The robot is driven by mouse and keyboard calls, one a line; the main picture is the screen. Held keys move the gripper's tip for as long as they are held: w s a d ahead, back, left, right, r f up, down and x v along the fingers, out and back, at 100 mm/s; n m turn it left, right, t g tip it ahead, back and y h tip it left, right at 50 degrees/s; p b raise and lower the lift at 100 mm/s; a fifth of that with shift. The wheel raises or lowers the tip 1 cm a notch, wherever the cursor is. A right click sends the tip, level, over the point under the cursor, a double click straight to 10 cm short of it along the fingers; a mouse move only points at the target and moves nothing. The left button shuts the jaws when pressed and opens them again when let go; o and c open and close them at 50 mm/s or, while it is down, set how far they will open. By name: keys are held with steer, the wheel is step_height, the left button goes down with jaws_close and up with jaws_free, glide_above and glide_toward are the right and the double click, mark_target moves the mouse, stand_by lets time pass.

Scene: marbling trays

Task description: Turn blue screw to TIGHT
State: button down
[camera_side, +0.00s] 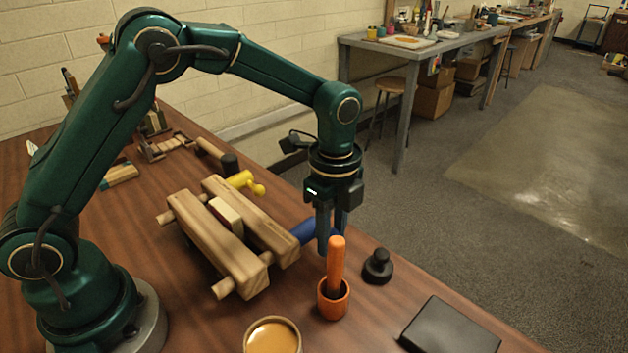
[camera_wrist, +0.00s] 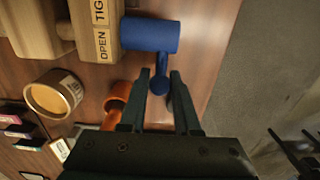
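The blue screw (camera_side: 303,231) sticks out of the near right end of a wooden clamp (camera_side: 230,245). In the wrist view the blue screw (camera_wrist: 150,36) shows as a thick barrel with a thin crossbar and round end knob (camera_wrist: 160,86). My gripper (camera_side: 331,243) points down beside the screw. In the wrist view my gripper's fingers (camera_wrist: 160,73) stand apart on either side of the crossbar, with small gaps showing. The clamp's label (camera_wrist: 101,28) reads OPEN and "TIG", the rest cut off by the picture edge.
A yellow screw (camera_side: 240,181) sits at the clamp's far end. An orange cup with an orange-handled tool (camera_side: 335,262) stands close in front of my gripper. A black knobbed piece (camera_side: 378,267), a dark flat box (camera_side: 450,328) and a tan-filled jar (camera_side: 272,338) are nearby.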

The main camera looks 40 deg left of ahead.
steer(key=shift+a+r, duration=0.3)
steer(key=shift+r, duration=0.2)
steer(key=shift+a+r, duration=0.25)
steer(key=shift+r, duration=0.05)
steer(key=shift+a+r, duration=0.25)
steer(key=shift+a, duration=0.05)
